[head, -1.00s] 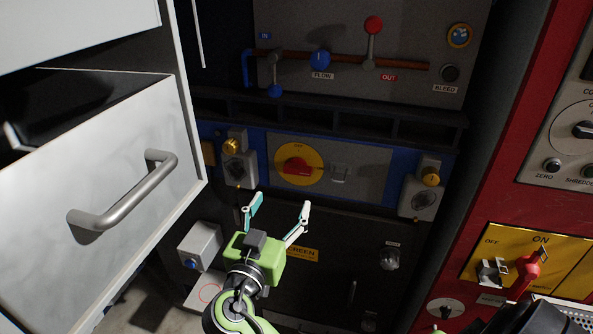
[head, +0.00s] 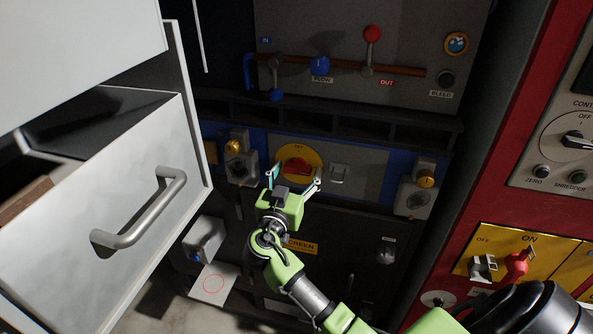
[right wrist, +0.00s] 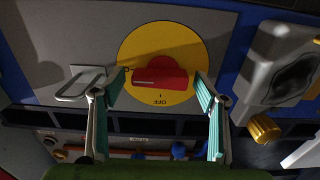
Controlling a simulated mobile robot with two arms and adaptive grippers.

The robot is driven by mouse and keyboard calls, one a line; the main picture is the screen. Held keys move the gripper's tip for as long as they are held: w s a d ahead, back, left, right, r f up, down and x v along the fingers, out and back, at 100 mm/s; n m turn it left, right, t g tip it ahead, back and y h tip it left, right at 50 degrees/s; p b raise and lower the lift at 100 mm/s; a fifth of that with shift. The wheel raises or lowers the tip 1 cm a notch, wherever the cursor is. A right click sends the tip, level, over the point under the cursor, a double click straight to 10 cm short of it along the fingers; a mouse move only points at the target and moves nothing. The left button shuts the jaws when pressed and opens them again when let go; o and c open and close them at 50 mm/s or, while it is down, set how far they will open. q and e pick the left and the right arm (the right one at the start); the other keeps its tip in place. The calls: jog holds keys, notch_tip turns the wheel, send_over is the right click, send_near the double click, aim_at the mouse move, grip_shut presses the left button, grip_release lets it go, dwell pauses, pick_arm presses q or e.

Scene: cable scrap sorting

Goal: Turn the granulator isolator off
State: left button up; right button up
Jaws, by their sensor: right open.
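The isolator is a yellow disc with a red rotary handle (head: 297,166) on a grey plate in the middle of the head view. In the right wrist view the red handle (right wrist: 160,76) lies crosswise on the yellow disc (right wrist: 160,40). An upside-down OFF mark shows below the handle there, and the handle's pale line is toward its left part. My right gripper (head: 294,180) is open in front of the disc. In the right wrist view its fingertips (right wrist: 160,82) stand on either side of the handle; I cannot tell whether they touch it. My left gripper is out of view.
A metal hasp (head: 339,174) sits right of the disc. Latches with yellow knobs (head: 426,179) flank the plate. A ledge (head: 330,120) and a valve panel (head: 410,35) are above. An open drawer (head: 110,190) juts out at left; a red switch cabinet (head: 500,200) stands at right.

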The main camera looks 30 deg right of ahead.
jog(key=c, duration=1.1)
